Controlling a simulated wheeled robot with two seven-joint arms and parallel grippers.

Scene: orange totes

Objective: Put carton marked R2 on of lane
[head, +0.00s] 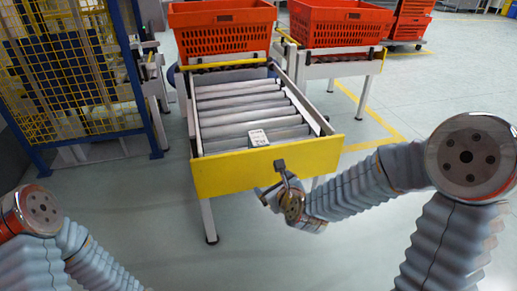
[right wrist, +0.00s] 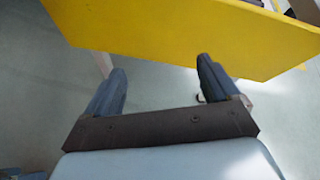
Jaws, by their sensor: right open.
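A small white carton (head: 258,138) with dark print lies on the roller lane (head: 233,106), at its near end just behind the yellow end plate (head: 266,169). Its marking is too small to read. My right gripper (head: 273,182) is in front of the yellow plate, near its lower edge and below the carton. In the right wrist view my right gripper (right wrist: 161,66) has its two fingers spread with nothing between them, and the yellow plate (right wrist: 180,35) is just ahead. The carton does not show there. My left arm shows at the lower left, but its gripper is out of view.
An orange tote (head: 222,30) stands at the far end of the lane. Another orange tote (head: 338,25) stands on a stand to its right. A yellow mesh guard (head: 70,80) with blue posts is close on the left. The floor around the lane's near end is clear.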

